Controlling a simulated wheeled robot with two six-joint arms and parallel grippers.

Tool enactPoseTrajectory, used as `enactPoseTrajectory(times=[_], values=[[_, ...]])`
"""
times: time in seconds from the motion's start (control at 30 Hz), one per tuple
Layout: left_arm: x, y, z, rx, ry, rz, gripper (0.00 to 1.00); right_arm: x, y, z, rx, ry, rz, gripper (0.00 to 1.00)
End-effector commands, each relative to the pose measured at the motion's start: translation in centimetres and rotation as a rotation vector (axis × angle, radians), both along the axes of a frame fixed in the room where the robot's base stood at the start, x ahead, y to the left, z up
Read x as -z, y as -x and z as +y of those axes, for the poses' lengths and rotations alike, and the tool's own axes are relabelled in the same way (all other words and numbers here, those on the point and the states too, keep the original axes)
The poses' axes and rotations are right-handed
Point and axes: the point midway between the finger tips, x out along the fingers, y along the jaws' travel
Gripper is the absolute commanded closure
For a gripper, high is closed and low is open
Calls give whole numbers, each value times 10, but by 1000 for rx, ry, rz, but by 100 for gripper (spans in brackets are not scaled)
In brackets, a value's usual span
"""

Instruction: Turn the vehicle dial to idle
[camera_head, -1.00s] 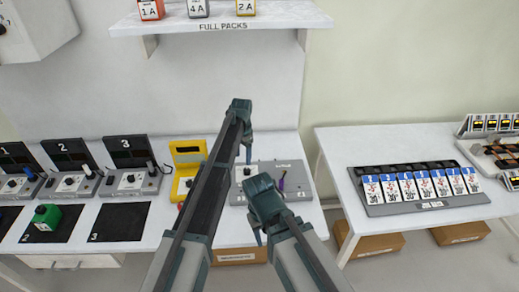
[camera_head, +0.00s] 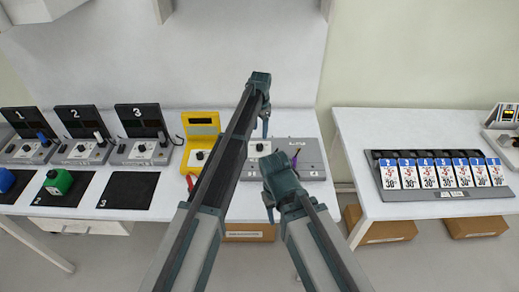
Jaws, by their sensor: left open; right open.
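A grey panel (camera_head: 313,160) lies on the white bench with a small dark knob (camera_head: 259,147) on a white plate at its left. Its lettering is too small to read, so I cannot tell whether this is the vehicle dial. My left gripper (camera_head: 265,128) is open and empty in front of the panel's upper left part in the picture. Neither gripper visibly touches the knob. My arms hide part of the panel.
A yellow device (camera_head: 201,130) with a dial stands left of the panel. Numbered stations 1 (camera_head: 30,150), 2 (camera_head: 82,150) and 3 (camera_head: 140,150) with knobs stand further left. A green block (camera_head: 58,183) lies on a black mat. A right table (camera_head: 385,124) bears a rack of cards (camera_head: 440,172).

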Motion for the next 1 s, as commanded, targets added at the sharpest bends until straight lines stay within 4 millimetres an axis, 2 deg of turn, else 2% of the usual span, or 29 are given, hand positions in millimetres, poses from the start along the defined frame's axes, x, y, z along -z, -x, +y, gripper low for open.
enactPoseTrajectory(times=[0.03, 0.5, 0.67, 0.93, 0.97, 1.0], values=[[15, 0, 0, 0, 0, 0, 31, 15, 0, 0, 0, 0, 0, 50], [79, -2, 1, 0, 0, 0, 31, 79, 0, 0, 2, 0, 0, 50], [87, -2, 1, 0, 0, 0, 31, 87, 0, 0, 2, 0, 0, 50], [86, -2, 1, 0, 0, 0, 31, 86, 0, 0, 2, 0, 0, 50], [86, -2, 1, 0, 0, 0, 33, 86, 0, 0, 2, 0, 0, 50], [86, -2, 1, 0, 0, 0, 40, 86, 0, 0, 2, 0, 0, 50]])
